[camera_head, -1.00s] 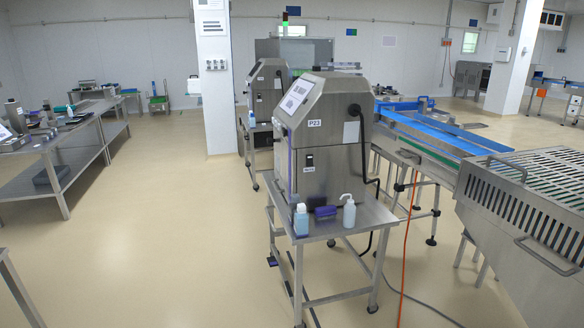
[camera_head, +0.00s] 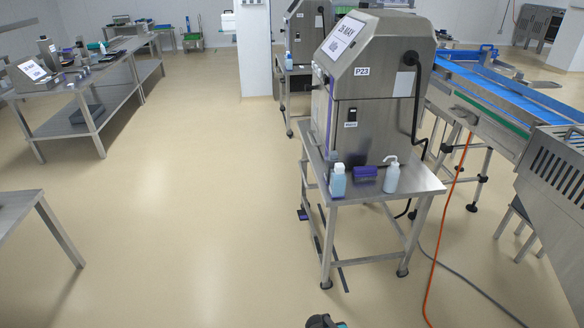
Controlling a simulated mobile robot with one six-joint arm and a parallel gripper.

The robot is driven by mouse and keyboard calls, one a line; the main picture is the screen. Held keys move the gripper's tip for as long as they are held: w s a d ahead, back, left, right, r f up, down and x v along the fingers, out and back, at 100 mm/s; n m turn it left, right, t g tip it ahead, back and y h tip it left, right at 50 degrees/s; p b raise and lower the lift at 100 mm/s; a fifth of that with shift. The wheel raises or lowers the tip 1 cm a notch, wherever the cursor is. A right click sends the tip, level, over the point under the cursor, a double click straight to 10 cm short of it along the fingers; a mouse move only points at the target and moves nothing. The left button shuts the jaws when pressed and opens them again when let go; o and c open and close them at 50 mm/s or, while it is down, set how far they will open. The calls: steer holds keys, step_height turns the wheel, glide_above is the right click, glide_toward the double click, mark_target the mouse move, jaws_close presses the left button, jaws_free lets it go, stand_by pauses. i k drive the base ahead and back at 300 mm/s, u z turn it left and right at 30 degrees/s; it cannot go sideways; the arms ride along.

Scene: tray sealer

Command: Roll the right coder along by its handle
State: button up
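A blue bottle (camera_head: 338,180), a purple block (camera_head: 365,173) and a white pump bottle (camera_head: 391,175) sit on the stand's front shelf. An orange cable (camera_head: 445,230) lies at right, near the blue conveyor (camera_head: 500,85). Open floor (camera_head: 200,200) lies left, with steel tables beyond.

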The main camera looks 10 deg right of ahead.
mark_target(378, 63)
steer(key=u, duration=0.5)
steer(key=i, duration=0.6)
steer(key=u, duration=0.75)
steer(key=i, duration=0.7)
steer(key=u, duration=0.35)
